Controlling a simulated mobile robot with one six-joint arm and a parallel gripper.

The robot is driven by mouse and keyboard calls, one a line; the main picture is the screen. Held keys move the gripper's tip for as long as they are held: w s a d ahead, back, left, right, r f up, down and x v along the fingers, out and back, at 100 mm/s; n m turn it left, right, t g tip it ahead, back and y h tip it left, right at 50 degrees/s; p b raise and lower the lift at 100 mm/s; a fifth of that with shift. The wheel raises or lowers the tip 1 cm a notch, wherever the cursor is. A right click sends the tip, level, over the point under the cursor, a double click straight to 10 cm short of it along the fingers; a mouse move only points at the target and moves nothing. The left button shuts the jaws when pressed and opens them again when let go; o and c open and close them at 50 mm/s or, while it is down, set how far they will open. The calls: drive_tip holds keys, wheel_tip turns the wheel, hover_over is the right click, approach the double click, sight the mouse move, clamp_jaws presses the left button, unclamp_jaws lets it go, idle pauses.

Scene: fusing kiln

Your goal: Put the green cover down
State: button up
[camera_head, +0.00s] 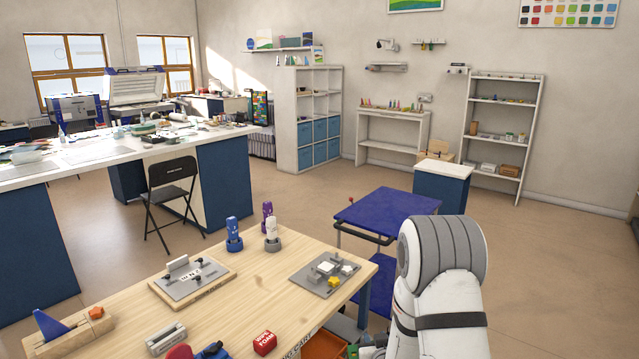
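I cannot make out a green cover for sure in the head view. A small green patch (352,351) shows at the bottom edge, beside my white arm; it is too small and cut off to tell what it is. My arm with its grey ribbed joint rises at the lower right. My gripper is not in view, so its fingers and anything in them are hidden.
A wooden table (258,283) is in front. It bears a grey plate with knobs (190,280), a grey tray with small blocks (328,272), blue, purple and white bottles, and a red box (264,343). A blue-topped cart (388,211) stands behind my arm. Open floor lies beyond.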

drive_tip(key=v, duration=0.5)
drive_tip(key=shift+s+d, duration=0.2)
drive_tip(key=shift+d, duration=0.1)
